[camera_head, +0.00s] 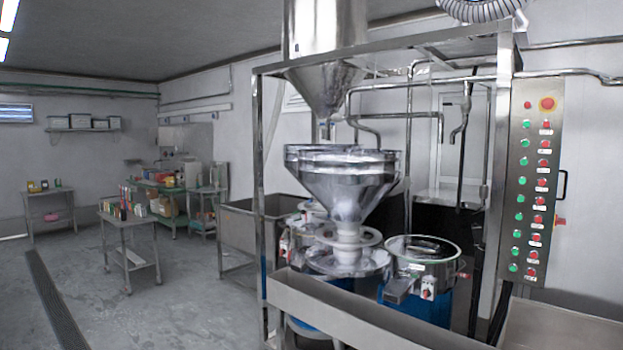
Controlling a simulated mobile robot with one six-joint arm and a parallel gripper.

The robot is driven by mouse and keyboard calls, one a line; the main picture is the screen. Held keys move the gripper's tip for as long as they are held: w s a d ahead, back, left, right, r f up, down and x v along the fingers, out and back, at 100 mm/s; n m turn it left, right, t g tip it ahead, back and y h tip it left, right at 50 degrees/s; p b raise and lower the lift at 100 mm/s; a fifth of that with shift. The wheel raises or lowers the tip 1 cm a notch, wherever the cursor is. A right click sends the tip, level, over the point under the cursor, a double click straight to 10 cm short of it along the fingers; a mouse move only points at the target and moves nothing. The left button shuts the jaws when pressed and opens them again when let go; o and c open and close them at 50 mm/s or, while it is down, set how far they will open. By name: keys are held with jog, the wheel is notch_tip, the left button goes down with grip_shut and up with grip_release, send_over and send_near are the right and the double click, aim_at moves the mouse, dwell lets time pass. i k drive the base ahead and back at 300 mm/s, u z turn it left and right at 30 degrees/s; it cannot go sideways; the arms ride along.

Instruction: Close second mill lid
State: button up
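A round steel mill (423,268) with a spout stands at the lower right of the frame on a blue base. Its top is a round rim with a dark interior or surface inside; I cannot tell for sure how its lid stands. Another mill (345,262) sits left of it under a large steel funnel (345,185). Part of a further mill (303,222) shows behind the funnel. I cannot tell which of them is the second mill. My gripper is not in view.
A steel frame surrounds the mills, with a trough (370,320) along its front. A control panel (535,180) with green and red buttons is at the right. Small tables (128,222) with items stand at the left. The grey floor (185,300) at left is clear.

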aim_at(349, 184)
jog(key=u, duration=0.25)
jog(key=i, duration=1)
jog(key=z, duration=0.85)
jog(key=k, duration=0.2)
jog(key=u, duration=3.25)
